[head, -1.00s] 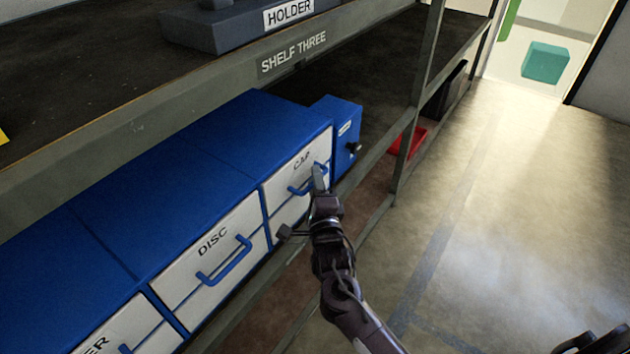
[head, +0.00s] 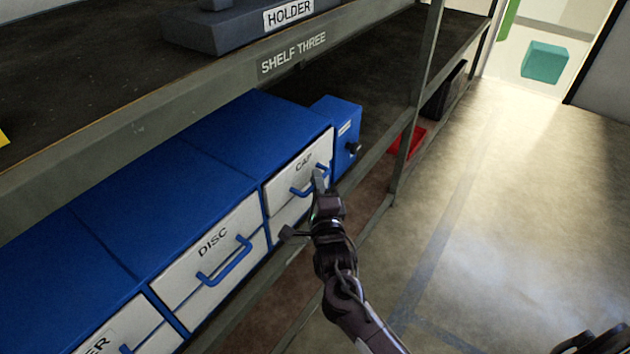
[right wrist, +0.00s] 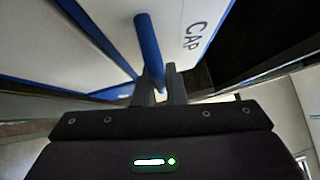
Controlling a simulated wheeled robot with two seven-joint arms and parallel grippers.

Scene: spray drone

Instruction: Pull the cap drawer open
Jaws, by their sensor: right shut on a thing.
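The cap drawer (head: 297,182) has a white front marked CAP and a blue bar handle (head: 304,190), in the blue cabinet on the lower shelf. It looks flush with the cabinet, or nearly so. My right gripper (head: 320,180) is at the right part of the handle. In the right wrist view the gripper's fingers (right wrist: 160,84) are shut on the blue handle (right wrist: 149,48), beside the CAP lettering. The fingers partly hide the end of the handle.
The disc drawer (head: 218,258) is shut to the left. A blue box with a black knob (head: 343,135) stands right of the cap drawer. A shelf post (head: 418,95) and a red bin (head: 410,141) are further right. The floor (head: 490,220) is clear.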

